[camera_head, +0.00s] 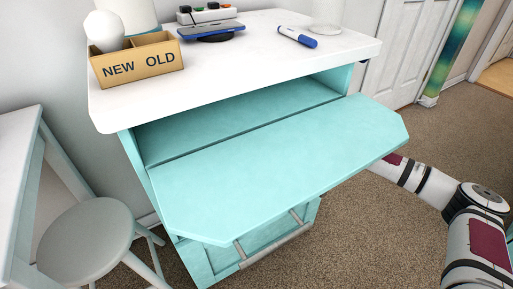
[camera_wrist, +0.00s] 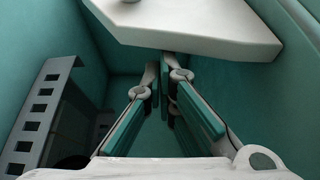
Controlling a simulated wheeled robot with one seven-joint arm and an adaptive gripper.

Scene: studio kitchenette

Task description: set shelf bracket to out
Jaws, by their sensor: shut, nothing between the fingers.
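A teal shelf leaf (camera_head: 270,165) with cut corners sticks out from the teal cabinet (camera_head: 215,262) in the head view. No shelf bracket can be clearly made out there; the leaf hides the space beneath it. My arm reaches in from the right, and its end is hidden behind the leaf. In the wrist view my gripper (camera_wrist: 163,66) has its fingertips together, with nothing held. A pale panel with angled corners (camera_wrist: 200,25) is just beyond the fingertips; contact cannot be told. A grey slotted metal strip (camera_wrist: 38,115) stands to the left, apart from the fingers; I cannot tell whether it is the bracket.
The white top (camera_head: 250,55) carries a tan NEW/OLD box (camera_head: 137,67), a phone on a stand (camera_head: 210,31), a power strip (camera_head: 207,14) and a blue marker (camera_head: 298,37). A handle bar (camera_head: 275,248) crosses the cabinet's lower front. A stool (camera_head: 88,240) stands left; carpet is open at right.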

